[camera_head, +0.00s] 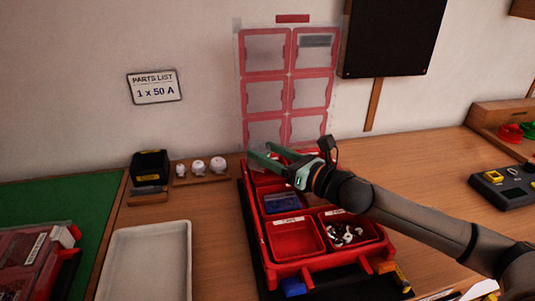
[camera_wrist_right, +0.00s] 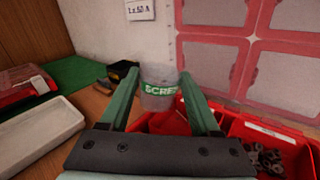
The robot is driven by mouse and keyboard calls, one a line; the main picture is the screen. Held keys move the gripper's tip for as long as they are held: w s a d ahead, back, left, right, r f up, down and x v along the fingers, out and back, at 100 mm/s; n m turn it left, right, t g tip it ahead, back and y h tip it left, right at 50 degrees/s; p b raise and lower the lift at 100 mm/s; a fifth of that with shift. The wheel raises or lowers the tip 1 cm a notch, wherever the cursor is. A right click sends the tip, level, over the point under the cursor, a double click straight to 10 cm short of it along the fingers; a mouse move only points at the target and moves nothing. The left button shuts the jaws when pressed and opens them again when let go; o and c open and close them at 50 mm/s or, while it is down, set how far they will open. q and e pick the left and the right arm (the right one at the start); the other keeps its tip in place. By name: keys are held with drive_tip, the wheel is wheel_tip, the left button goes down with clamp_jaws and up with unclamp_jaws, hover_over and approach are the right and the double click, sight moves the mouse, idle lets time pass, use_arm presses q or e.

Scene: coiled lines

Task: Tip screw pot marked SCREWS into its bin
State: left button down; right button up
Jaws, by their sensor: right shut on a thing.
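A clear grey pot with a green label reading "SCRE" (camera_wrist_right: 158,88) is between the green fingers of my right gripper (camera_wrist_right: 160,92), which is shut on it. The pot looks about upright in the right wrist view, and its contents are not visible. In the head view my right gripper (camera_head: 268,157) is over the back of the red parts case (camera_head: 262,262). The pot is hard to make out there. The case's front left bin (camera_head: 296,242) looks empty. Its front right bin (camera_head: 350,238) holds small white and dark parts. The back bins are partly hidden by my gripper and arm. My left gripper is out of view.
The case's clear, red-framed lid (camera_head: 290,85) stands open behind it. A pale tray (camera_head: 148,262) lies left of the case. A black box (camera_head: 150,166) and a wooden strip with white knobs (camera_head: 200,172) stand behind. A dark device (camera_head: 505,188) sits at right.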

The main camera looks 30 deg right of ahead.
drive_tip(key=m, duration=0.3)
drive_tip(key=shift+f, duration=0.25)
drive_tip(key=m, duration=0.3)
drive_tip(key=shift+d+f, duration=0.15)
drive_tip(key=shift+f, duration=0.05)
use_arm(q)
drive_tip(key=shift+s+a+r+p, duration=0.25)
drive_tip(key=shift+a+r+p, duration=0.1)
drive_tip(key=shift+p, duration=0.35)
use_arm(e)
drive_tip(key=d+m, duration=0.1)
drive_tip(key=m, duration=0.4)
drive_tip(key=w+d+m, duration=0.1)
drive_tip(key=m, duration=0.4)
drive_tip(key=d+m, duration=0.1)
drive_tip(key=m, duration=0.4)
drive_tip(key=shift+w+f, duration=0.2)
drive_tip(key=shift+f, duration=0.15)
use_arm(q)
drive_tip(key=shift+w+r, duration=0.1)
